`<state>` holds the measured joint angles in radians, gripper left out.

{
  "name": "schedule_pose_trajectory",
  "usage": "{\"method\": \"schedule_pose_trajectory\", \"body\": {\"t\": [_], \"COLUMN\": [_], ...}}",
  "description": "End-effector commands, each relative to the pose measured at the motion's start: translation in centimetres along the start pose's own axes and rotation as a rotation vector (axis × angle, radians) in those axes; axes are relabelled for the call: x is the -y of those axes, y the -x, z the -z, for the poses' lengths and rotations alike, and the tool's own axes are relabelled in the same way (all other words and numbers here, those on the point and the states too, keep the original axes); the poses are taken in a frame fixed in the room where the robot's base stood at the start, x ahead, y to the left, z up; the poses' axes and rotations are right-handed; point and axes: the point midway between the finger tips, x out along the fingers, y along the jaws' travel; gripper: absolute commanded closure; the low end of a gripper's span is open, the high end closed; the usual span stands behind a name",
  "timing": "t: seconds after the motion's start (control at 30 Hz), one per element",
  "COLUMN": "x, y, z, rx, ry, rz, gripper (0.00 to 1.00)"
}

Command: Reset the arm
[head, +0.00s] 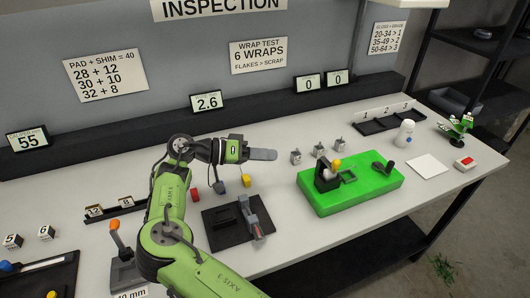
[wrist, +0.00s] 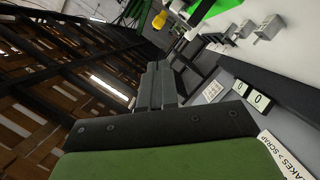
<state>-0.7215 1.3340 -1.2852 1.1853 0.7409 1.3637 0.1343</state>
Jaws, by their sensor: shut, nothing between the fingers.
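My green arm rises from the front of the bench in the head view and bends to the right. My gripper (head: 263,155) points to the right, above the middle of the bench, and its grey fingers look closed together. In the wrist view the fingers of my gripper (wrist: 158,82) also lie together with nothing between them. My gripper touches no object that I can see.
A green block with a black fixture (head: 388,190) stands right of my gripper. A dark plate with a grey clamp (head: 225,232) lies below it. Small metal parts (head: 296,156) stand nearby. Displays (head: 208,102) line the back ledge.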

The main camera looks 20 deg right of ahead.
Motion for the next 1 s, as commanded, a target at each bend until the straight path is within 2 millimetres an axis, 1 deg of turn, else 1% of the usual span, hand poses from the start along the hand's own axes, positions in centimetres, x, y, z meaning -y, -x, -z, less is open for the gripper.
{"method": "schedule_pose_trajectory", "body": {"t": [0.2, 0.27, 0.37, 0.4, 0.47, 0.5, 0.6, 0.67, 0.77, 0.87, 0.97, 1.0], "x": [-0.1, -0.4, -1.7, -2.4, -3.3, -3.8, -5.0, -5.9, -7.5, -9.7, -12.4, -13.6], "y": [-0.1, -0.9, -4.0, -5.5, -7.5, -8.6, -9.8, -10.0, -9.2, -7.5, -5.3, -4.5], "z": [0.0, 0.1, -0.2, -0.6, -1.6, -2.4, -4.5, -5.6, -7.3, -8.8, -10.2, -10.9], "rx": [0.004, 0.034, 0.172, 0.247, 0.355, 0.417, 0.539, 0.587, 0.624, 0.607, 0.534, 0.493], "ry": [0.001, 0.009, 0.057, 0.089, 0.142, 0.177, 0.257, 0.298, 0.356, 0.402, 0.435, 0.445], "rz": [0.001, 0.011, 0.069, 0.112, 0.193, 0.254, 0.428, 0.543, 0.747, 0.952, 1.144, 1.214], "gripper": [1.0, 1.0, 1.0, 1.0, 1.0, 1.0, 1.0, 1.0, 1.0, 1.0, 1.0, 1.0]}}
